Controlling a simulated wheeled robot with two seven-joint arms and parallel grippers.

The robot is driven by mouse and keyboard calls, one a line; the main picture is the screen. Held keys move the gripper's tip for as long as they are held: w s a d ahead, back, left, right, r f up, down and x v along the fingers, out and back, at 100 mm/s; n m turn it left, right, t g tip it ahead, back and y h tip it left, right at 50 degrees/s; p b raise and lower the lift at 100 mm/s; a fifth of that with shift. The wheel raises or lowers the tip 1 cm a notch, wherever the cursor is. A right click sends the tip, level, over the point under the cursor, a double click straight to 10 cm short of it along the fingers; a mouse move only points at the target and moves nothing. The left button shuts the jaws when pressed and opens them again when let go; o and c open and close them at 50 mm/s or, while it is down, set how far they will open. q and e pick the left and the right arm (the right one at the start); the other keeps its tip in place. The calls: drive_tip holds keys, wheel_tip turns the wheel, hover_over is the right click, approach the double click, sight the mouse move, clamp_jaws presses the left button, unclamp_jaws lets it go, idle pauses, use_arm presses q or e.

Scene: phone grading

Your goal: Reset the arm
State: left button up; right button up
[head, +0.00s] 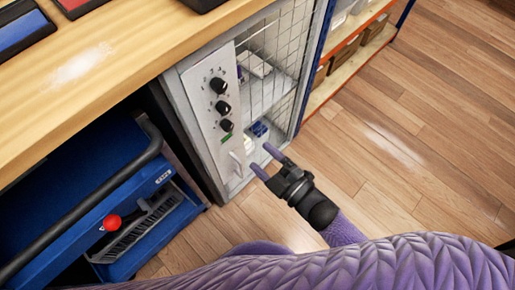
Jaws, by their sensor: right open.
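My right gripper (266,161) is black with two purple fingers, held apart and empty. It is in the middle of the head view, over the wooden floor, at the end of my purple right arm that comes in from the bottom right. Its fingertips point up and left toward the grey cabinet's front panel and appear close to its lower handle (237,164); I cannot tell whether they touch it. My left gripper is not in view.
A blue cart (90,170) with a red ball (112,222) is at the left. A shelf (335,62) with bins is behind. The floor (420,130) at the right is clear.

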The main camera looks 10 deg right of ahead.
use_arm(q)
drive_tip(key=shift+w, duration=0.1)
use_arm(e)
drive_tip(key=s+d+f+m+g+h+p, duration=0.7)
drive_tip(key=s+d+f+m+h, duration=0.25)
drive_tip(key=s+f, duration=0.35)
use_arm(q)
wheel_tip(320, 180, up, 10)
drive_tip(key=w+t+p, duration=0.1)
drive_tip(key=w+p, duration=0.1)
drive_tip(key=p, duration=0.1)
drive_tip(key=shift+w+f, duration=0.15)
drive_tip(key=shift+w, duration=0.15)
use_arm(e)
drive_tip(key=s+d+m+g+h, duration=0.1)
drive_tip(key=s+d+m+g, duration=0.1)
drive_tip(key=s, duration=0.9)
drive_tip(key=s+d+f+m+g, duration=0.1)
drive_tip(key=s+d+m+g, duration=0.2)
drive_tip(key=s+g, duration=0.3)
drive_tip(key=s+d, duration=0.1)
drive_tip(key=s, duration=0.4)
drive_tip(key=shift+f+g+h, duration=0.25)
drive_tip(key=shift+g+h, duration=0.05)
drive_tip(key=shift+h, duration=0.05)
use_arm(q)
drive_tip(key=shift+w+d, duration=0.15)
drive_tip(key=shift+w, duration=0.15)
